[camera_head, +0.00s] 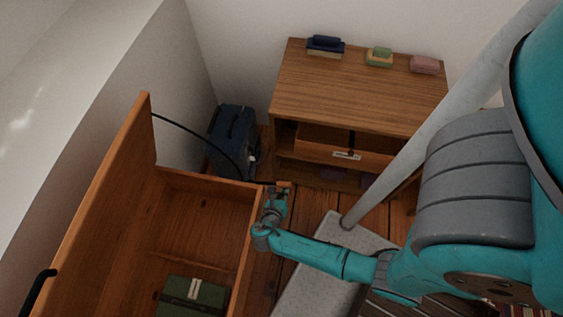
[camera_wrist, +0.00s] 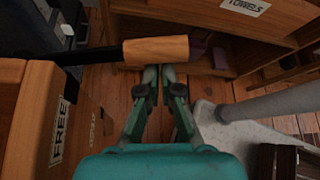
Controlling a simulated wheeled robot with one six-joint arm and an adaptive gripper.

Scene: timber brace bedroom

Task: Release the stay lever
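The stay lever is a dark bar with a wooden grip (camera_wrist: 156,50), lying across the upper wrist view. In the head view the grip (camera_head: 284,184) shows small at the chest's back right corner. My gripper (camera_wrist: 159,73) has its fingertips nearly together at the grip's near edge; the grip is not seen between them. Whether they touch it is unclear. A wooden chest (camera_head: 255,225) stands with its lid (camera_head: 110,190) raised at the left. A black curved stay (camera_head: 195,135) runs from the lid to the chest's back right corner. A "FREE" label (camera_wrist: 58,130) is on the chest.
A wooden shelf unit (camera_head: 350,90) with a "TOWELS" label (camera_wrist: 244,6) stands behind. A dark blue case (camera_head: 232,138) is by the wall. A pale post (camera_head: 420,140) rises from a grey slab (camera_head: 325,265) at the right. A green box (camera_head: 190,297) lies in the chest.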

